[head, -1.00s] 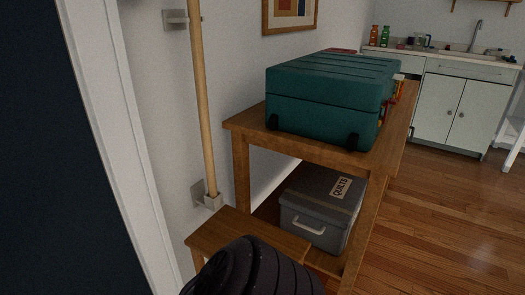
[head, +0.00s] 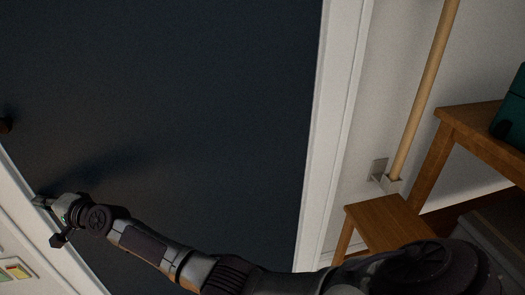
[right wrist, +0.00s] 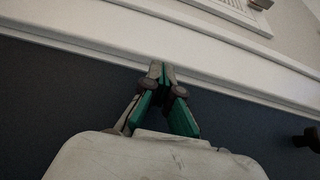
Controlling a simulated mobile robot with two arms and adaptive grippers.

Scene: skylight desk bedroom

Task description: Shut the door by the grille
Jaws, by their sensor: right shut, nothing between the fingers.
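The door (head: 190,90) is a large dark navy panel between white trim in the head view; it also shows as a dark band in the right wrist view (right wrist: 60,90). A dark knob (head: 5,125) shows at its left side, and in the right wrist view (right wrist: 308,138). My right gripper (head: 40,201) is shut and empty at the door's left edge, close to the white trim. Its tips meet near that trim in the right wrist view (right wrist: 161,68). I cannot tell whether they touch. My left gripper is not in view.
Right of the door stand a wooden pole (head: 424,90) on a wall bracket, a low wooden stool or step (head: 385,220), and a wooden table (head: 470,125) with a teal case (head: 512,120). A small framed panel (head: 15,270) is at lower left.

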